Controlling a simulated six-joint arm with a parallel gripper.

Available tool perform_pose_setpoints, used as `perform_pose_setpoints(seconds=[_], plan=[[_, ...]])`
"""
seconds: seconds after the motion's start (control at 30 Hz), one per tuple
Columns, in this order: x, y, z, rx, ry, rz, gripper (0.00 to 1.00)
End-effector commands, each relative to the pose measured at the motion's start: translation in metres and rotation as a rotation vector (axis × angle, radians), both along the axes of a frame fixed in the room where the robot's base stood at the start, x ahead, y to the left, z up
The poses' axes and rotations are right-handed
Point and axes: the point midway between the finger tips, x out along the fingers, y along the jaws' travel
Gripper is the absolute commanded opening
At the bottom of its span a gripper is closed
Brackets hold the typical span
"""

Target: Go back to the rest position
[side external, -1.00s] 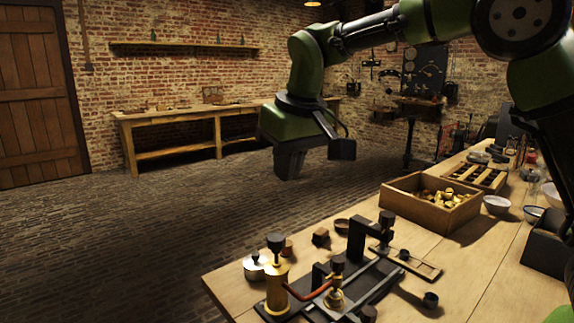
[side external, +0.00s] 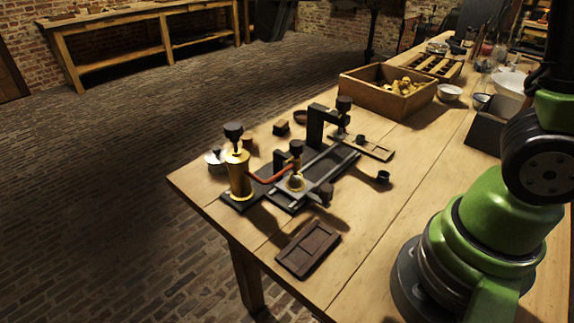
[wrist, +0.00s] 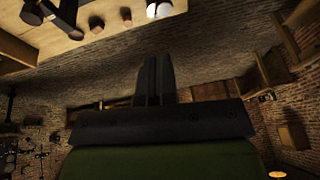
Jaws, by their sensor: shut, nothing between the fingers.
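My gripper (wrist: 155,75) shows in the wrist view with its two dark fingers together and nothing between them. It is in open air, apart from the table and everything on it. In the side external view only a dark lower part of my gripper (side external: 272,22) shows at the top edge, over the floor beyond the table. The rest of it is cut off by the frame. The wooden table (side external: 375,225) also shows upside down at the top of the wrist view (wrist: 45,38).
A black fixture with a brass cylinder (side external: 238,175) stands on the near table. A dark tray (side external: 308,248) lies at the front edge. A wooden box (side external: 375,98) holds several brass pieces. Bowls (side external: 449,93) stand farther back. The stone floor (side external: 120,150) left of the table is clear.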

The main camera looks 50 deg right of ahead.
Motion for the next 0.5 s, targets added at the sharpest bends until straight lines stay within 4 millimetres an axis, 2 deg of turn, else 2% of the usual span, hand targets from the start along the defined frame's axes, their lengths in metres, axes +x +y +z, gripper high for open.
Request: perform_pose_setpoints(seconds=[0.03,0.13,0.3,0.4,0.5], plan=[[-0.021,-0.006,0.009,0.027,-0.028,-0.024,0.00],[-0.059,-0.015,0.016,0.079,-0.074,-0.069,0.00],[-0.120,-0.023,0.011,0.160,-0.152,-0.146,0.00],[-0.146,-0.025,0.002,0.198,-0.190,-0.183,0.00],[-0.164,-0.026,-0.008,0.224,-0.216,-0.210,0.00]])
